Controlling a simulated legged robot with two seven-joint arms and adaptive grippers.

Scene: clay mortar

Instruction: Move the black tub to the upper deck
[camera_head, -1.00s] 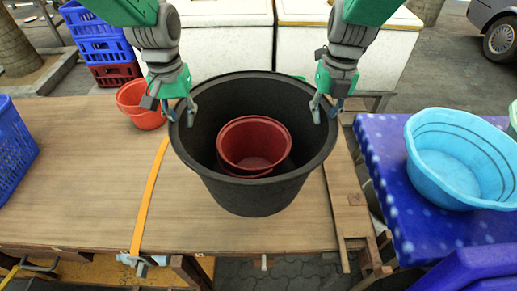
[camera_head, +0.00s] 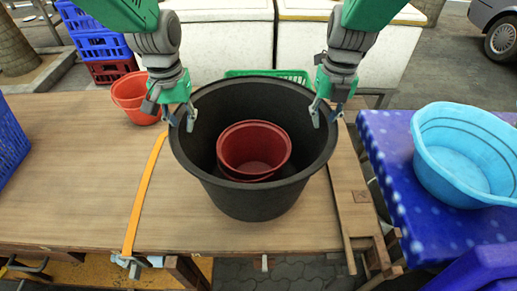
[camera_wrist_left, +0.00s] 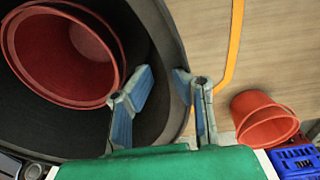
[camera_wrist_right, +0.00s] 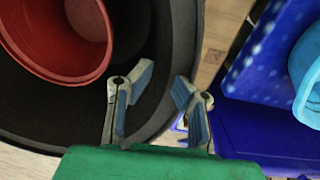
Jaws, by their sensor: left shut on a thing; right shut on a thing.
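The black tub (camera_head: 252,203) is upright over the wooden tabletop, with red tubs (camera_head: 254,150) nested inside it. My left gripper (camera_head: 180,120) is shut on the left side of its rim, one finger inside and one outside. The left wrist view shows those fingers (camera_wrist_left: 162,88) across the tub wall. My right gripper (camera_head: 325,115) is shut on the right side of the rim; its fingers (camera_wrist_right: 160,88) straddle the wall in the right wrist view. I cannot tell which surface is the upper deck.
An orange strap (camera_head: 146,195) crosses the wooden tabletop (camera_head: 80,190). An orange bucket (camera_head: 135,97) stands behind left, blue crates (camera_head: 98,45) beyond. A green basket (camera_head: 270,74) shows behind the tub. A light-blue basin (camera_head: 465,155) sits on the blue table at right.

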